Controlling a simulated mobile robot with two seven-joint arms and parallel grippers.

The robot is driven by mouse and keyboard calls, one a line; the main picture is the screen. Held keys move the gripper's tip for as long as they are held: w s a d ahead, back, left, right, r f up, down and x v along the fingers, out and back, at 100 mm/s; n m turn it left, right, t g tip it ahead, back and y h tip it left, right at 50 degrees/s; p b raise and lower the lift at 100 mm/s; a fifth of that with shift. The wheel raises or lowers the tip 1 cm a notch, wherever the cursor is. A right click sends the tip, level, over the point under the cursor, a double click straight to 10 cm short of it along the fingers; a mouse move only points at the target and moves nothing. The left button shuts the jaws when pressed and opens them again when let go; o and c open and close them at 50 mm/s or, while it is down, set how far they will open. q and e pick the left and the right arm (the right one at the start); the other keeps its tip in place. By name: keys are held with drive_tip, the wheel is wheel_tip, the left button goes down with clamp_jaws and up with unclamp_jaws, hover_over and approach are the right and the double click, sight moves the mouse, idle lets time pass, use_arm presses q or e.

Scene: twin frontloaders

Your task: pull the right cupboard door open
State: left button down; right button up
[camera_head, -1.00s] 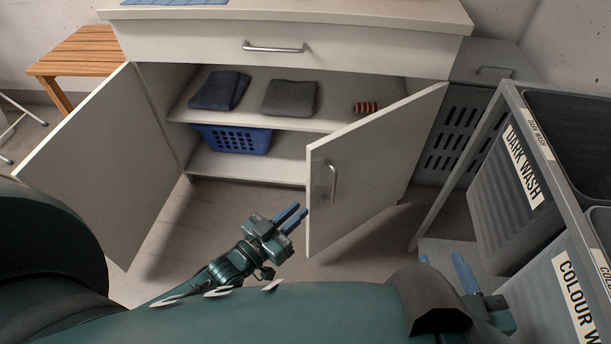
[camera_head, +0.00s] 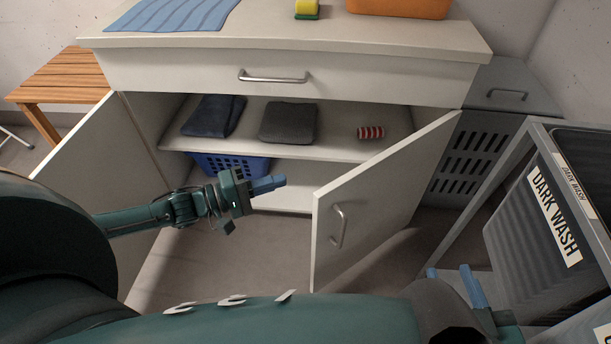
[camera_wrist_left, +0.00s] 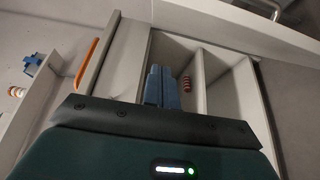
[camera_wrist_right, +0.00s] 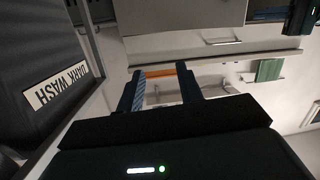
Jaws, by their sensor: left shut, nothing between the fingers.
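The right cupboard door (camera_head: 385,195) stands ajar, swung out toward me, with its metal bar handle (camera_head: 339,226) on its outer face. The left cupboard door (camera_head: 100,165) stands wide open. My left gripper (camera_head: 270,184) is shut and empty in front of the cupboard opening, left of the right door's free edge and apart from it. Its fingers point into the cupboard in the left wrist view (camera_wrist_left: 161,87). My right gripper (camera_head: 455,283) is low at the right, near the laundry sorter; its two fingers stand apart with nothing between them in the right wrist view (camera_wrist_right: 162,92).
Inside the cupboard are a blue folded cloth (camera_head: 213,115), a grey folded cloth (camera_head: 288,122), a red-striped roll (camera_head: 370,132) and a blue basket (camera_head: 231,166). The dark wash bin (camera_head: 545,215) crowds the right side. A wooden bench (camera_head: 62,78) stands at left.

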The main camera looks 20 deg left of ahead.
use_arm(q)
drive_tip(key=w+d+b, duration=0.2)
drive_tip(key=w+d, duration=0.2)
drive_tip(key=d, duration=0.6)
drive_tip(key=shift+d+b, duration=0.15)
drive_tip(key=shift+b, duration=0.15)
use_arm(e)
drive_tip(key=shift+a+r+n+t+y, duration=0.1)
drive_tip(key=shift+a+n+t+y, duration=0.35)
drive_tip(key=shift+n+t+y, duration=0.35)
use_arm(q)
drive_tip(key=shift+d, duration=0.1)
